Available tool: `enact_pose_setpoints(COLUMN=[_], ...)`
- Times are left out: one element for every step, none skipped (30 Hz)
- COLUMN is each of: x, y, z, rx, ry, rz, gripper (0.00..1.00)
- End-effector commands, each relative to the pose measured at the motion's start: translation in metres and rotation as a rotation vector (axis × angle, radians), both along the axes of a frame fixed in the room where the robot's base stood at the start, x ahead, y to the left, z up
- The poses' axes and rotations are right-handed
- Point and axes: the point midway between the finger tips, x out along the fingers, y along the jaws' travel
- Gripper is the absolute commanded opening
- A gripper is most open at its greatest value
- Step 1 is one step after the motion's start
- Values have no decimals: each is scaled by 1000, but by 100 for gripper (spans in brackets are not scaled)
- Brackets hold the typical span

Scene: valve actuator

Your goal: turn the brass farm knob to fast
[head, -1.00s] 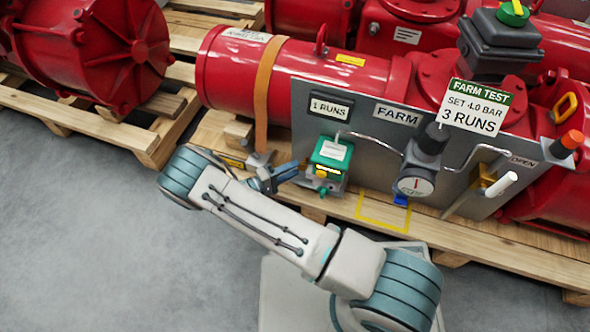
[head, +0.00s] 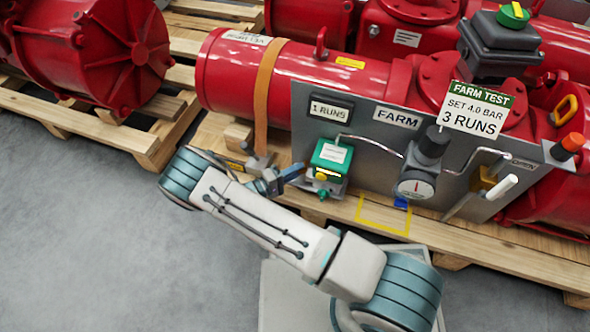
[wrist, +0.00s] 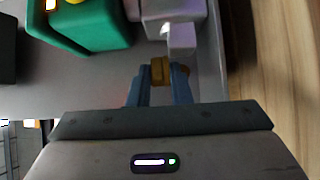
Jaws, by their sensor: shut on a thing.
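The brass farm knob (wrist: 160,70) is a small brown-gold piece between my fingertips in the wrist view. My gripper (wrist: 161,82) is shut on it, with one blue finger on each side. In the head view my gripper (head: 297,171) reaches the panel just left of the green box (head: 331,153). I cannot make out the brass knob there. The green box also shows in the wrist view (wrist: 95,25), at the upper left. I cannot read any fast marking.
The grey panel (head: 375,138) carries a round gauge (head: 415,186), bent metal tubes and signs. A white handle (head: 502,187) sticks out at its right. Red cylinders (head: 335,78) lie behind on wooden pallets. Grey floor (head: 75,240) is clear at the left.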

Motion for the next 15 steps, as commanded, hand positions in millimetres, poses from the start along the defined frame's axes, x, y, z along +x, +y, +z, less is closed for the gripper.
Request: enact_pose_setpoints(x=[0, -1, -1, -1, -2, -3, -3, -3, -4, -4, -4, -5, -5, -5, -5], y=[0, 0, 0, -1, -1, -1, -2, -2, -2, -3, -3, -4, -4, -4, -5], z=[7, 8, 9, 9, 10, 10, 11, 11, 12, 12, 12, 12, 12, 13, 13], rx=[-10, -10, -11, -11, -13, -13, -13, -13, -15, -14, -14, -14, -14, -16, -14], ry=[-4, -4, -5, -5, -6, -5, -6, -5, -5, -7, -6, -6, -7, -7, -8], rz=[18, 32, 52, 70, 88, 115, 137, 158, 188, 209, 232, 261, 283, 303, 331], gripper=[0, 0, 0, 0, 0, 0, 0, 0, 0, 0, 0, 0, 0, 0, 0])
